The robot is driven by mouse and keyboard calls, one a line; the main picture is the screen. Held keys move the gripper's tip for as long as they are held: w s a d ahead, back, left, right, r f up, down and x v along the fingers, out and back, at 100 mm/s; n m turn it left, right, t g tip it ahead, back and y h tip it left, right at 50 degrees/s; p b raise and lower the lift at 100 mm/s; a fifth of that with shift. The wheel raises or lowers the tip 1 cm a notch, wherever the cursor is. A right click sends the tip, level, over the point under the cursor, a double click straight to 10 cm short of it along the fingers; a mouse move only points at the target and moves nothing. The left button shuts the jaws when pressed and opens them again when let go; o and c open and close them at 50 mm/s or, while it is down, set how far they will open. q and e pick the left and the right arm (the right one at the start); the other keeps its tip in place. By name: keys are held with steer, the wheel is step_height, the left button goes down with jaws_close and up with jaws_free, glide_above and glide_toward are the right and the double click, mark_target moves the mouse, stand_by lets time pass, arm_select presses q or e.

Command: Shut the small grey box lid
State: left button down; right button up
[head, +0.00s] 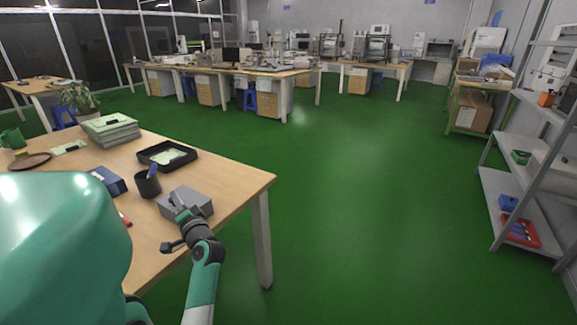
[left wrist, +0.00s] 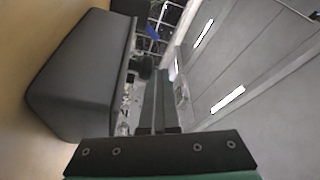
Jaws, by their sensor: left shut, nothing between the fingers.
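The small grey box (head: 200,201) stands on the wooden table near its right front edge. Its top looks flat and covered in the head view, with the left gripper hiding part of it; I cannot tell whether the lid is fully down. My left gripper (head: 176,203) is at the box's near left side, its fingers shut and empty. In the left wrist view the grey box (left wrist: 75,80) fills the left side, next to the shut fingers (left wrist: 158,105). I cannot tell whether they touch it. My right gripper is not in view.
A dark pen cup (head: 148,185) stands just behind and left of the box. Open green floor lies to the right.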

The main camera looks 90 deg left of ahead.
arm_select(q)
steer(key=shift+s+f+n, duration=0.1)
steer(key=shift+f+n, duration=0.25)
steer(key=shift+n, duration=0.05)
steer(key=shift+f, duration=0.2)
step_height(320, 180, up, 5)
steer(key=p, duration=0.4)
steer(key=shift+d+r, duration=0.15)
steer(key=shift+r, duration=0.05)
steer(key=w+d+f+b, duration=0.2)
steer(key=w+d+f, duration=0.2)
steer(key=w, duration=0.3)
steer(key=shift+v, duration=0.75)
steer(key=shift+r, duration=0.15)
